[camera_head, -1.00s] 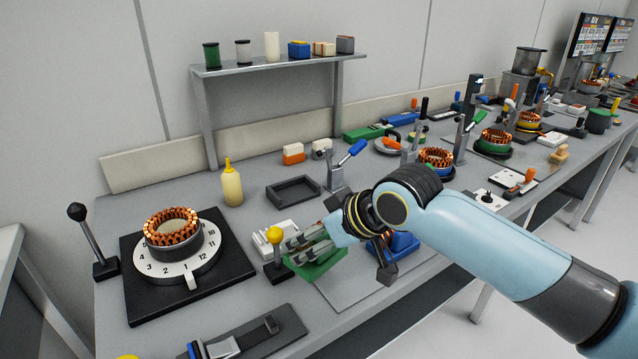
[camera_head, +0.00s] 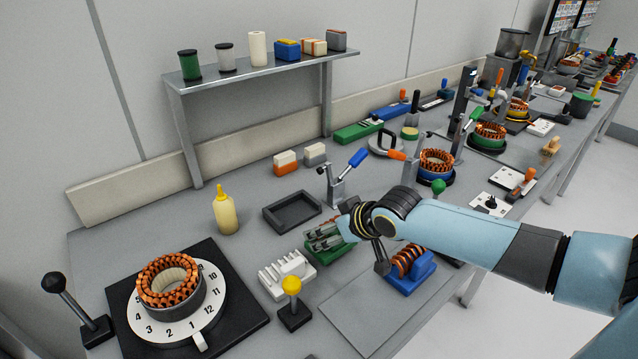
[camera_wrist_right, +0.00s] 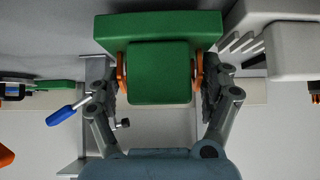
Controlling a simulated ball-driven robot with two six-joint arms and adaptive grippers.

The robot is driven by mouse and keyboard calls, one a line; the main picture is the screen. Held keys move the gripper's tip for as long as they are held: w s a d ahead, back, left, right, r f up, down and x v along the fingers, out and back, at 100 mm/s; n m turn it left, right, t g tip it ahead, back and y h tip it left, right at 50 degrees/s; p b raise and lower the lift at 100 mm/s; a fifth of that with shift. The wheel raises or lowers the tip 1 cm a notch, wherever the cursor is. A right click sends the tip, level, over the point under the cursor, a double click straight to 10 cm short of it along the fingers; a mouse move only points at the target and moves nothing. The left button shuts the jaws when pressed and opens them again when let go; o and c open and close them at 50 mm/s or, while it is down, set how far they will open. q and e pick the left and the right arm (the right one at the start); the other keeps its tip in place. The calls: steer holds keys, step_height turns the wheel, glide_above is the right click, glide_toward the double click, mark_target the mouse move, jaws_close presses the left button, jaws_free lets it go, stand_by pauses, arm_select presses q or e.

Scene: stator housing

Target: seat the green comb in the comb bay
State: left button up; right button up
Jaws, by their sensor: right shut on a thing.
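My right gripper (camera_head: 324,237) is shut on the green comb (camera_head: 328,252) in the head view, right of the white comb. In the right wrist view the green comb (camera_wrist_right: 160,72) has a square grip block between the orange-padded fingers of my right gripper (camera_wrist_right: 160,75), with a wider green bar beyond it. Its teeth do not show there. I cannot tell whether the comb touches the table. A dark rectangular open tray (camera_head: 292,211) lies behind the gripper; I cannot tell whether it is the comb bay. My left gripper is not in view.
The white comb (camera_head: 287,273) lies beside the yellow-knobbed post (camera_head: 292,300). A blue-handled clamp (camera_head: 340,180) stands behind the gripper. A blue holder with a copper coil (camera_head: 408,270) is to its right. A dial fixture with a stator (camera_head: 172,285) is at left.

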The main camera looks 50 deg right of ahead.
steer(key=shift+w+d+f, duration=0.1)
steer(key=shift+f, duration=0.05)
steer(key=shift+p, duration=0.35)
steer(key=shift+w+b, duration=0.45)
steer(key=shift+w, duration=0.35)
steer(key=shift+w+d+b, duration=0.15)
steer(key=shift+w+b, duration=0.3)
steer(key=shift+w, duration=0.65)
steer(key=shift+w+d+b, duration=0.15)
steer(key=shift+w+b, duration=0.25)
steer(key=shift+w, duration=0.7)
arm_select(q)
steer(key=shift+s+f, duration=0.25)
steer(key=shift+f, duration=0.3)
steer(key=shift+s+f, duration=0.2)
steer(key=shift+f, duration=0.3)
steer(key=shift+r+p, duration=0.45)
steer(key=shift+p, duration=0.05)
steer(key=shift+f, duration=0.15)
arm_select(e)
steer(key=shift+w, duration=0.1)
